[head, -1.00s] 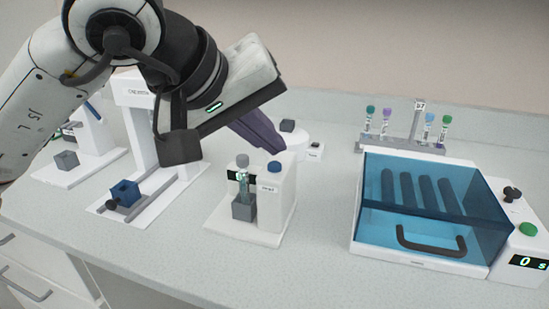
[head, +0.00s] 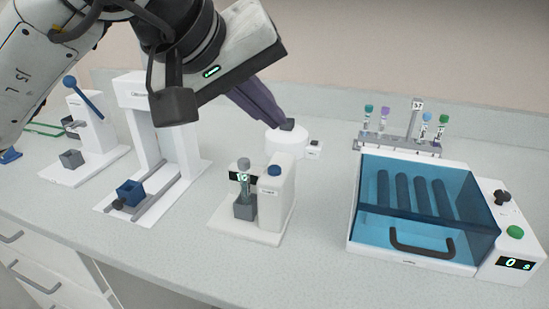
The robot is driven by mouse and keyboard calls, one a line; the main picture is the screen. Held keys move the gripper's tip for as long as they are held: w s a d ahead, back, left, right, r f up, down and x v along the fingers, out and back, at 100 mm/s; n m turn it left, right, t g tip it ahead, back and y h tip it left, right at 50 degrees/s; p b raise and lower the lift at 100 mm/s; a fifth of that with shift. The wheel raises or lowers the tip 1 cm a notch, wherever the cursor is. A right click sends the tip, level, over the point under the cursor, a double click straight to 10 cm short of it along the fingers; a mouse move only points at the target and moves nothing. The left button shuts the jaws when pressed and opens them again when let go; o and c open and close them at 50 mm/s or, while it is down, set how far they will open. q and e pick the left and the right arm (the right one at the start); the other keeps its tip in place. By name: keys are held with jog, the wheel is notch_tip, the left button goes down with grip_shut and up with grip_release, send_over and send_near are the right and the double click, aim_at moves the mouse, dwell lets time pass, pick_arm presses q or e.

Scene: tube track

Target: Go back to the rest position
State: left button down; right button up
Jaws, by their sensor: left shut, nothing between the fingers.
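My left gripper (head: 280,124) comes in from the upper left, its dark fingers shut and empty. Its fingertips show in front of or just above a round white device (head: 285,142) at the back of the bench; whether they touch it I cannot tell. Part of my left arm covers the top left of the view. My right gripper is not in view.
A white stand holds a capped tube (head: 244,175). A blue-lidded box with rollers (head: 420,208) stands at right, a rack with several capped tubes (head: 398,146) behind it. White press-like devices (head: 150,140) stand at left. The front bench strip is clear.

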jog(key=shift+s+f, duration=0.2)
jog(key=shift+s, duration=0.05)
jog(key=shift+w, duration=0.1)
